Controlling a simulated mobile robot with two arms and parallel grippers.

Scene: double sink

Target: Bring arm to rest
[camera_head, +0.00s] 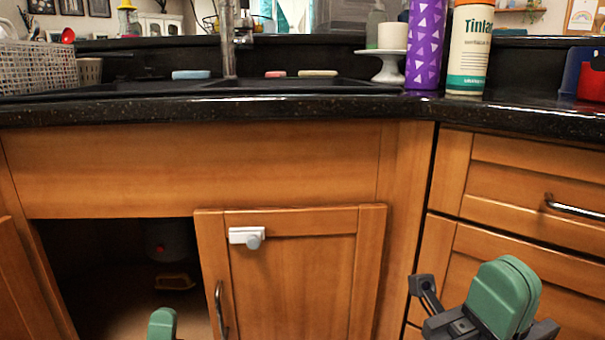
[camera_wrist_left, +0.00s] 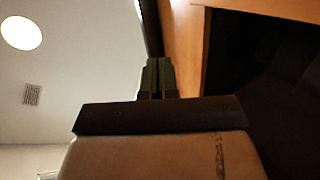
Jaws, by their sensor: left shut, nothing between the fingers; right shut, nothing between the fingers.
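My left gripper (camera_head: 162,324) shows only as a green tip at the bottom edge of the head view, in front of the open cabinet (camera_head: 110,265). In the left wrist view my left gripper (camera_wrist_left: 157,75) is shut and empty, with a wooden panel (camera_wrist_left: 184,45) and a dark opening (camera_wrist_left: 255,80) to its right. My right gripper (camera_head: 503,297) is at the lower right of the head view, in front of the drawers (camera_head: 520,245). It is shut with nothing in it. The arm links behind both grippers are mostly out of view.
A wooden cabinet door (camera_head: 290,275) with a white latch (camera_head: 246,237) stands beside the dark opening. Above runs the black counter (camera_head: 300,108) with a sink, a purple bottle (camera_head: 424,45) and a Tinland bottle (camera_head: 468,48). A metal drawer handle (camera_head: 575,208) juts out at right.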

